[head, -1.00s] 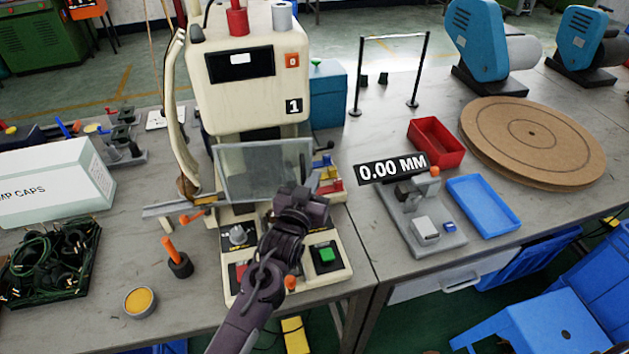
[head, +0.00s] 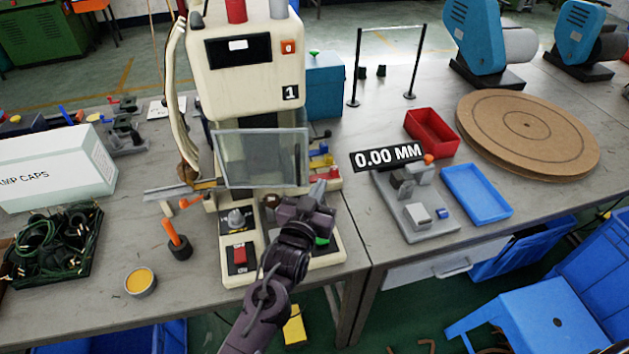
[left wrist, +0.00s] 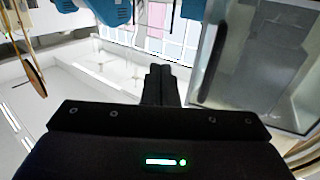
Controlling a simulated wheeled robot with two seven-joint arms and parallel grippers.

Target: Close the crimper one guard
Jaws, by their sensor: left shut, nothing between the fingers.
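Crimper one (head: 247,72) is the cream machine marked 1, at the middle left of the head view. Its guard (head: 262,158) is a clear grey-framed panel in front of the work area, above the control base. I cannot tell whether it is fully closed. My left gripper (head: 322,190) is shut and empty, just right of and below the guard's lower right corner. In the left wrist view the closed fingers (left wrist: 160,80) show at the middle, and the guard (left wrist: 252,62) fills the right side, apart from them in the picture. My right gripper is not in view.
The base carries a red switch (head: 239,254) and a knob (head: 235,219); my gripper partly covers the green button (head: 322,240). An orange-handled tool (head: 175,238) stands left. The gauge fixture (head: 418,210), red bin (head: 432,132) and blue tray (head: 477,193) are right.

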